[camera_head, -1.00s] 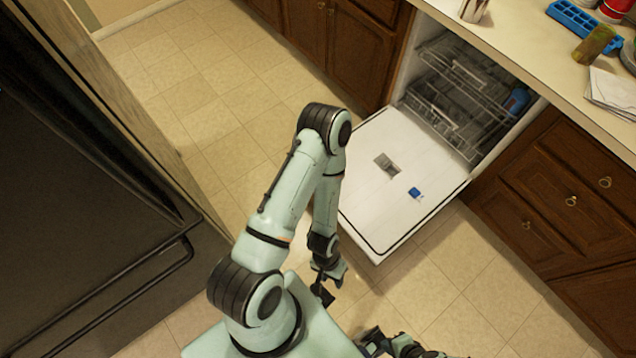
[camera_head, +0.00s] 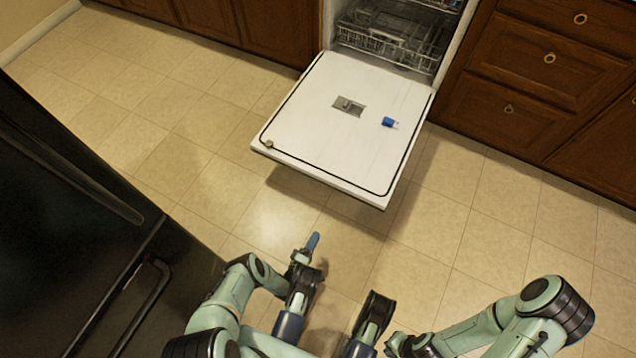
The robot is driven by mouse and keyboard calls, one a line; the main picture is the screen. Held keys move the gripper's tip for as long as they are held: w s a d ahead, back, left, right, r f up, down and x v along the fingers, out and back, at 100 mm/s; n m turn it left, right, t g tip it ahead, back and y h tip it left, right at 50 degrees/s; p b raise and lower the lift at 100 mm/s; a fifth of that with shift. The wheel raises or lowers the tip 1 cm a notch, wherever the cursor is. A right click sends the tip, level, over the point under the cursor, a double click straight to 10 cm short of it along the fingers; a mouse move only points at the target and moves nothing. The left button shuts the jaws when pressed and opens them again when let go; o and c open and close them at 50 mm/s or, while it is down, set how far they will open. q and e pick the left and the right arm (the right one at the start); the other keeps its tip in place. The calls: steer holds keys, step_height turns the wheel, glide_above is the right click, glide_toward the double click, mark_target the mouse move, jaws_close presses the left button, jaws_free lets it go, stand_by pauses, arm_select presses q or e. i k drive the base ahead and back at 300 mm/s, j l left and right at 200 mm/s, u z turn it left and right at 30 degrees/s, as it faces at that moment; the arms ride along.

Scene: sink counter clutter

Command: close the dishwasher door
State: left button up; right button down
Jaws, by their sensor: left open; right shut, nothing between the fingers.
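The dishwasher door (camera_head: 330,150) hangs open in the head view, a white panel folded down from the dishwasher cavity and slightly sloping over the floor. A dispenser cup and a small blue item (camera_head: 389,122) show on its inner face. My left gripper (camera_head: 308,247) is open, in front of and below the door's near edge, apart from it. My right gripper (camera_head: 393,344) is shut and empty near the bottom of the view, further from the door. Its fingertips are small and partly hidden.
The dishwasher's lower rack (camera_head: 385,45) is inside the cavity. Brown cabinets (camera_head: 550,75) stand on both sides. A black appliance (camera_head: 70,240) with a handle fills the left side. The tiled floor (camera_head: 470,220) is clear around the door.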

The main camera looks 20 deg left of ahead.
mark_target(351, 153)
steer(key=i+j, duration=0.4)
steer(key=i+l, duration=0.15)
steer(key=i, duration=0.3)
